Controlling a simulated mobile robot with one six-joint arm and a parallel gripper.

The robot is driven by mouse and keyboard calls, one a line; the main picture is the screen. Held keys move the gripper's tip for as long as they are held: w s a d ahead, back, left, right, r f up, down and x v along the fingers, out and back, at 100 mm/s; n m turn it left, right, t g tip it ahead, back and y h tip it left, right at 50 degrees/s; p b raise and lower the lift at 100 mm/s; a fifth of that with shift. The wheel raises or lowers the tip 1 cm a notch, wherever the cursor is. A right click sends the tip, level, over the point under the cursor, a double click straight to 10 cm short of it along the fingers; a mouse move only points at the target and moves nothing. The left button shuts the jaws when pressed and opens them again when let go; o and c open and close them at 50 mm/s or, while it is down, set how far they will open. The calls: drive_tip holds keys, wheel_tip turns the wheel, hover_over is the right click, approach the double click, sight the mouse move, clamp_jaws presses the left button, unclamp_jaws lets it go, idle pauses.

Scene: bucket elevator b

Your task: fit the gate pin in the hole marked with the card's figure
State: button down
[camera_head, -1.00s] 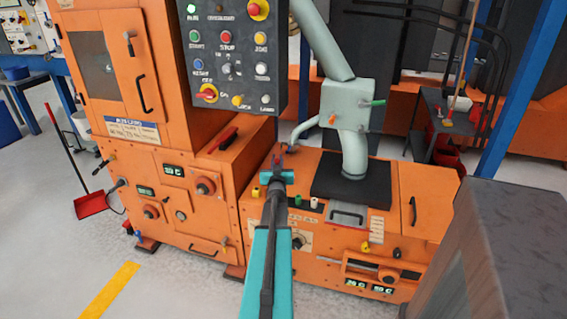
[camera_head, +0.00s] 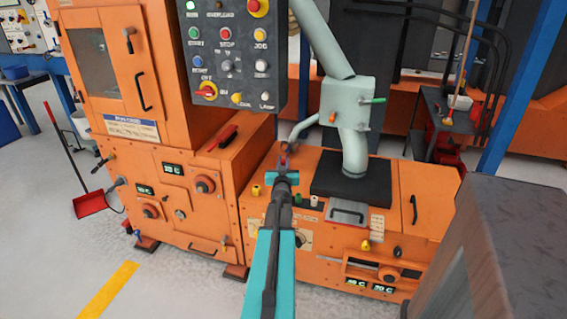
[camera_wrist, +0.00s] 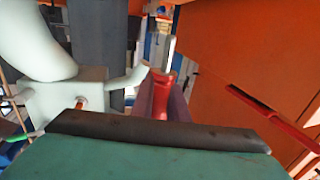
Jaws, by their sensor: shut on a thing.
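My gripper (camera_head: 284,154) is in front of the pale green-grey spout and its box, above the orange machine top. In the wrist view its jaws (camera_wrist: 163,98) are shut on a red-handled piece with a pale metal shank (camera_wrist: 171,52) pointing away, which looks like the gate pin (camera_wrist: 163,92). In the head view it is only a small red spot at the arm's tip. The spout box (camera_head: 341,104) has an orange peg (camera_head: 332,118) and a green peg (camera_head: 374,101) on it. I cannot make out the card, its figure or a marked hole.
A grey control panel (camera_head: 234,45) hangs left of the spout. A bent grey lever (camera_head: 304,127) sticks out left from the box, close to my gripper. A red-handled tool (camera_head: 222,137) lies on the left orange ledge. A grey block (camera_head: 500,240) stands at right front.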

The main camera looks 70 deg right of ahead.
drive_tip(key=shift+f+b, duration=1.95)
drive_tip(key=shift+f, duration=0.75)
drive_tip(key=shift+b, duration=1.1)
idle(0.5)
drive_tip(key=shift+f+b, duration=1.95)
drive_tip(key=shift+f, duration=0.4)
idle(0.8)
drive_tip(key=c, duration=1.7)
unclamp_jaws()
drive_tip(key=shift+o, duration=0.2)
